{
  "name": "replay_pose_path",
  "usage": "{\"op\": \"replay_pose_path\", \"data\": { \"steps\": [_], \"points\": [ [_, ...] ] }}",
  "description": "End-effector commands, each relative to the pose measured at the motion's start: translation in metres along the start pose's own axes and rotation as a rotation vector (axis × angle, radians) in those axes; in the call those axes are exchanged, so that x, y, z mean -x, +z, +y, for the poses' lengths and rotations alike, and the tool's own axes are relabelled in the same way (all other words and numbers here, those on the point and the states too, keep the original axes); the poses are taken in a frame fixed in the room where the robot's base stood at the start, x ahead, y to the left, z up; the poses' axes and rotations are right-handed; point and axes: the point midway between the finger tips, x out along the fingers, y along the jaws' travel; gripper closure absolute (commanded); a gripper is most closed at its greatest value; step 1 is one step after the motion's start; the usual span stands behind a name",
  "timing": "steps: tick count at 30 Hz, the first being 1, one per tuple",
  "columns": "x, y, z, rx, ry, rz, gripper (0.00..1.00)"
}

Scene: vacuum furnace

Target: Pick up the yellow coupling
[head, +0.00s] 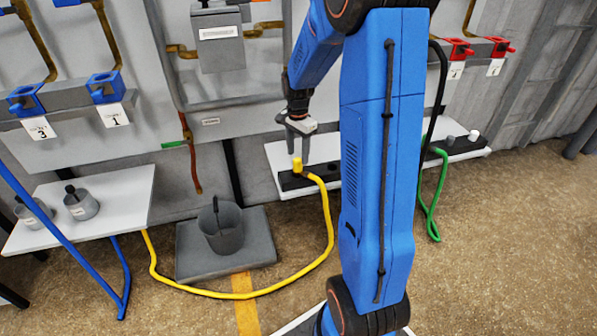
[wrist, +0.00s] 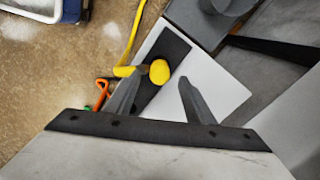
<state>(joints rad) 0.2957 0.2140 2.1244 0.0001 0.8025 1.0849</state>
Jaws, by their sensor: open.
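The yellow coupling (head: 297,164) stands upright on a dark strip on a white shelf, with a yellow hose (head: 329,215) attached. In the head view my gripper (head: 298,147) points down just above the coupling. In the wrist view the coupling (wrist: 159,71) shows between and beyond the open fingers of my gripper (wrist: 161,78), a little nearer the left fingertip. Nothing is held. I cannot tell whether a finger touches the coupling.
A bucket (head: 220,229) stands on a grey block left of the yellow hose. A white table (head: 120,190) with two small pots is at the left. A green hose (head: 434,208) hangs from the right shelf. Valves line the wall behind.

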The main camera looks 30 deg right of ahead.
Motion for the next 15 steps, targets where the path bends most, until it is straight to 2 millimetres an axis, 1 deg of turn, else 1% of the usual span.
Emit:
{"op": "replay_pose_path", "data": {
  "steps": [3,7,10,15],
  "points": [
    [-0.017,0.002,0.001,0.0,0.003,-0.002,0.51],
    [-0.034,0.003,0.001,0.0,0.004,-0.002,0.51],
    [-0.042,0.002,0.001,0.0,0.001,-0.001,0.51],
    [-0.045,0.002,0.001,0.0,0.0,0.0,0.51]
  ]
}}
